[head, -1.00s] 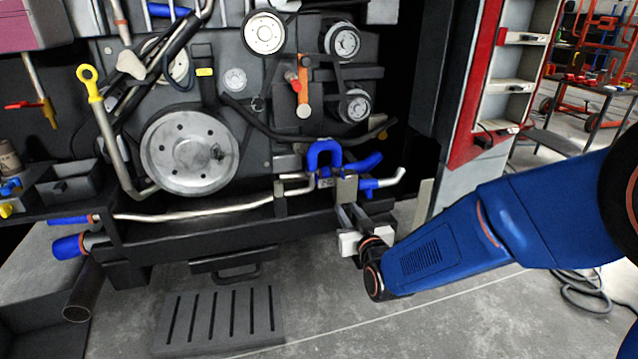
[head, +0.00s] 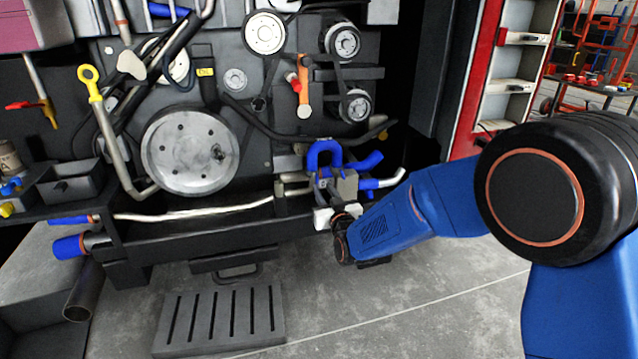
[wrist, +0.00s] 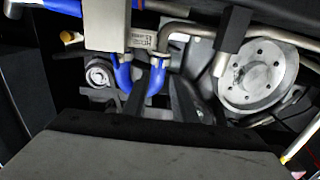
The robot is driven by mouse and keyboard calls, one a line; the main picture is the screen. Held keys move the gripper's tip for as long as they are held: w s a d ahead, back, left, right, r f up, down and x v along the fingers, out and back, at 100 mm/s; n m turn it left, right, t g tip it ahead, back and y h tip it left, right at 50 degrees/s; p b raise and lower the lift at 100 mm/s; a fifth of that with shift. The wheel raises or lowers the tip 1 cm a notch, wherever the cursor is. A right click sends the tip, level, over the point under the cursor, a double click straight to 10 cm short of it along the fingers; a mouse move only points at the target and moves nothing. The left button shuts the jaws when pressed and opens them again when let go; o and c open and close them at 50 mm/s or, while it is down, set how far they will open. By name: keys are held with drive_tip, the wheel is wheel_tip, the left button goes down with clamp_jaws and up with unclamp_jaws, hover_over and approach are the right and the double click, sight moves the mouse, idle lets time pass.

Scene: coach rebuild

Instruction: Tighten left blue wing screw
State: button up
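A grey block (head: 347,186) with a small label sits at the lower right of the engine in the head view. It shows at the top of the wrist view (wrist: 105,28). A blue U-shaped hose (head: 313,158) arches over it, and more blue parts (head: 367,162) stick out on its right. I cannot tell which blue part is the left wing screw. My gripper (head: 322,198) is just below and left of the block, close to it in the picture. The wrist view is mostly blocked at the bottom by a wide grey part. The fingertips are too unclear to show their opening or any contact.
A large pulley wheel (head: 190,150) is left of the block, and a pale pipe (head: 200,211) runs along the engine's lower edge. A slotted grey step (head: 220,318) lies on the floor. A red-edged shelf (head: 505,75) stands at the right.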

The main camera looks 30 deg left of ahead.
sight(316, 177)
drive_tip(key=shift+x, duration=2.9)
clamp_jaws()
